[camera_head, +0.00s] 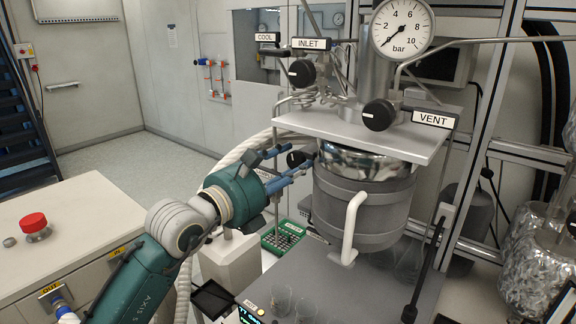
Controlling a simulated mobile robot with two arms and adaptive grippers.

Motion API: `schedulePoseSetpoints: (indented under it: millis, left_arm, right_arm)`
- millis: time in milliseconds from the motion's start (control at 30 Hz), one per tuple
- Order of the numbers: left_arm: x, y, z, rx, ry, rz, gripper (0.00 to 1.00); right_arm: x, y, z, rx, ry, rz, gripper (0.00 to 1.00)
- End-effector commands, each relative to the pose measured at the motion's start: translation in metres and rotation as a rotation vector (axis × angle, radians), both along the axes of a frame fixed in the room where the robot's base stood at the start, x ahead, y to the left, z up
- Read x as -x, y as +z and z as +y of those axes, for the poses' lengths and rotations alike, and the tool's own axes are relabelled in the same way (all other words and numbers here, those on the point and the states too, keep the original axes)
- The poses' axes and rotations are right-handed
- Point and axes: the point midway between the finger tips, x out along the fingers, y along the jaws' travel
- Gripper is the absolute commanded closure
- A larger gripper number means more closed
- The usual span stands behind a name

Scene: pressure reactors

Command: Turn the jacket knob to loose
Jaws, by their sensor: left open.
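A dark round knob (297,158) sits at the left side of the reactor, below the steel plate. No label shows on it, so I cannot tell for sure that it is the jacket knob. The grey jacketed vessel (360,210) with a white handle is to its right. My left gripper (293,168) is open, with its blue fingers pointing right toward the knob. The fingers partly overlap the knob in this view; I cannot tell whether they touch it. My right gripper is not in view.
The INLET knob (301,73) and VENT knob (379,115) are above, with a pressure gauge (402,28). White hoses run behind my left gripper. Glass beakers (281,298) stand in front. A red button (34,224) is on the left cabinet.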

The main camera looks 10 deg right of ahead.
Motion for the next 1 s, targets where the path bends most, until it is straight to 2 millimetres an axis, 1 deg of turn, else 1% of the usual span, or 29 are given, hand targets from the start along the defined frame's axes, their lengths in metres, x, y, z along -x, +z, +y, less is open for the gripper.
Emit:
schedulePoseSetpoints:
  millis: [33,133,233,500,600,700,833,1000]
  left_arm:
    - [0.0,0.0,0.001,0.0,0.0,0.0,0.58]
    - [0.003,0.0,0.006,0.001,0.001,-0.001,0.58]
    - [0.012,0.0,0.017,0.001,0.001,-0.001,0.58]
    - [0.048,-0.001,0.063,-0.001,0.002,-0.001,0.58]
    - [0.059,-0.001,0.077,-0.001,0.001,0.0,0.58]
    - [0.066,-0.001,0.087,-0.001,0.002,0.001,0.58]
    - [0.073,-0.001,0.093,0.0,0.0,0.001,0.58]
    - [0.074,0.0,0.095,0.001,0.0,0.001,0.58]
  right_arm:
    - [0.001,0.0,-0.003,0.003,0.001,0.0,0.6]
    - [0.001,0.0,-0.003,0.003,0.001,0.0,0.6]
    - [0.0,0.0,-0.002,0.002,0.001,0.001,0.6]
    - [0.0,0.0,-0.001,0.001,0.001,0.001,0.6]
    - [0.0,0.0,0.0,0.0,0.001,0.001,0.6]
    - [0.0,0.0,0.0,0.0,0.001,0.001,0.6]
    - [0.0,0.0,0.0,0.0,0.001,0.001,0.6]
    - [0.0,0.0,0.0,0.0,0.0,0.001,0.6]
